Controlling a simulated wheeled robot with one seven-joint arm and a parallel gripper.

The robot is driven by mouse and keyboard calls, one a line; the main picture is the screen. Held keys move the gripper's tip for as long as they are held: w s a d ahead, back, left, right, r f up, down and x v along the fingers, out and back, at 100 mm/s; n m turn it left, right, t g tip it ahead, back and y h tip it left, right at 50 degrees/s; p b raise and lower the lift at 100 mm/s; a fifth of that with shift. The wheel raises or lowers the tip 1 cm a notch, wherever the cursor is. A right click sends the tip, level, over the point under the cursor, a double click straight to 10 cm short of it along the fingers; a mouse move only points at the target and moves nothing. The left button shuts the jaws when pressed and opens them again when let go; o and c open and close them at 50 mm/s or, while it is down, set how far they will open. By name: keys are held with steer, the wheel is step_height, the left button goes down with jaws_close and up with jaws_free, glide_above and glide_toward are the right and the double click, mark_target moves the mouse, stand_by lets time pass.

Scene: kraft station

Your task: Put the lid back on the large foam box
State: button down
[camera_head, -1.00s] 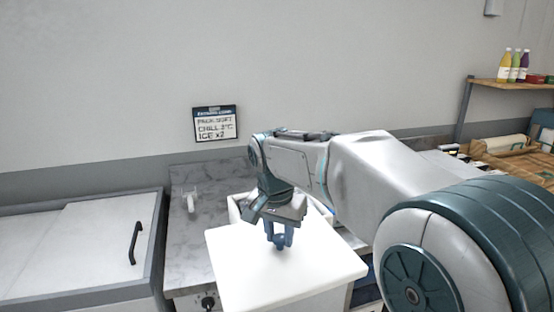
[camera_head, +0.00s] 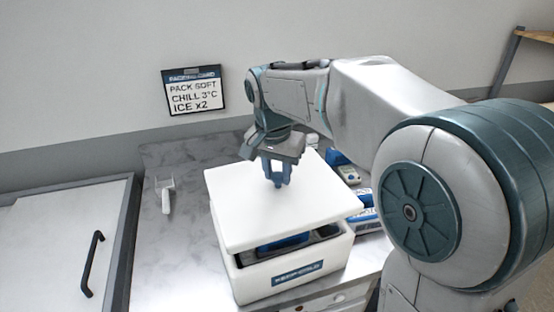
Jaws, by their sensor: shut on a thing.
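The large foam box (camera_head: 247,286) is white, with a blue label on its front, and stands on the marble counter. The white lid (camera_head: 245,218) is over the box, with a dark gap between them at the front. Blue contents (camera_head: 283,243) show through this gap. The grip point itself is too small to make out. The back rim of the box is hidden by the lid.
A white scoop-like tool (camera_head: 166,196) lies on the counter (camera_head: 190,245) at left. A chest with a dark handle (camera_head: 92,264) stands further left. Blue and white items (camera_head: 364,206) are right of the box, beside my arm. A sign (camera_head: 194,92) hangs on the wall.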

mark_target(277, 189)
steer(key=shift+s+f+b, duration=0.15)
steer(key=shift+f+b, duration=0.4)
steer(key=shift+f, duration=0.15)
steer(key=shift+f+b, duration=1.9)
steer(key=shift+f, duration=0.55)
steer(key=shift+f, duration=0.15)
steer(key=c, duration=0.5)
jaws_free()
steer(key=shift+r+p, duration=2.9)
steer(key=shift+r, duration=0.65)
